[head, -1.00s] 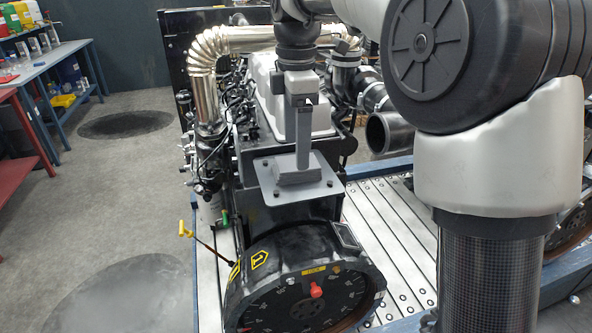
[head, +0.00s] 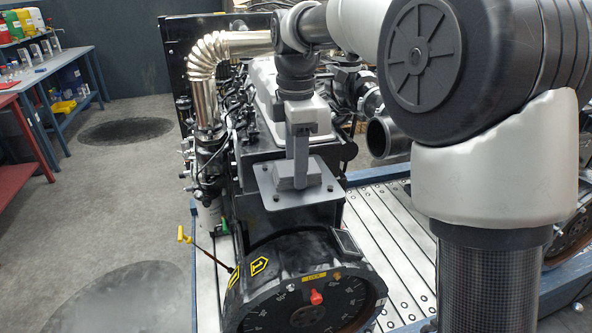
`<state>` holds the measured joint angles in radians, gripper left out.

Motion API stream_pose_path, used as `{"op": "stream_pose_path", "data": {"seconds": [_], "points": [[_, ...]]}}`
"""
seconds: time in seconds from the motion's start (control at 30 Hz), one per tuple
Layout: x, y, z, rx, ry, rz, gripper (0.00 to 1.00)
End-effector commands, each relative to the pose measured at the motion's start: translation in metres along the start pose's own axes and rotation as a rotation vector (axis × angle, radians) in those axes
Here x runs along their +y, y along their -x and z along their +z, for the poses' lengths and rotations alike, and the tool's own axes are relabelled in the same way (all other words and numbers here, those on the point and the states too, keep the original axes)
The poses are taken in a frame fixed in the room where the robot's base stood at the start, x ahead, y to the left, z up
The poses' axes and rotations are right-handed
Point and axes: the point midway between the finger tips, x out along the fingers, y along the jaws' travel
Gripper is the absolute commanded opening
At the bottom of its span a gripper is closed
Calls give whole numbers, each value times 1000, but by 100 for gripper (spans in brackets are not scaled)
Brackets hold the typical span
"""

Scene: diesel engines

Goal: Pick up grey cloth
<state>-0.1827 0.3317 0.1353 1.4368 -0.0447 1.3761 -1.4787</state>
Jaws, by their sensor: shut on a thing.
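The grey cloth (head: 284,178) is a small folded grey bundle over the grey metal plate (head: 322,190) on top of the engine's near end. My gripper (head: 301,176) points straight down from above and is shut on the cloth. Its fingers cover the right part of the bundle. The cloth looks bunched and slightly tilted. I cannot tell whether its underside is clear of the plate.
The engine (head: 235,130) stands behind the plate, with a shiny ribbed pipe (head: 203,75) at left. A black round housing (head: 305,295) sits below in front. Workbenches (head: 45,75) stand at far left, with open floor between.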

Motion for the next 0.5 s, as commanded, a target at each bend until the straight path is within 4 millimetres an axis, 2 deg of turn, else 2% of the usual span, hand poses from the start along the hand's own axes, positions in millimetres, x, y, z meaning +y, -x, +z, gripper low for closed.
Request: {"op": "stream_pose_path", "data": {"seconds": [0.17, 0.5], "points": [[1, 11, 0, 0, 0, 2, 29], [1, 77, 0, 0, 0, 3, 29]]}}
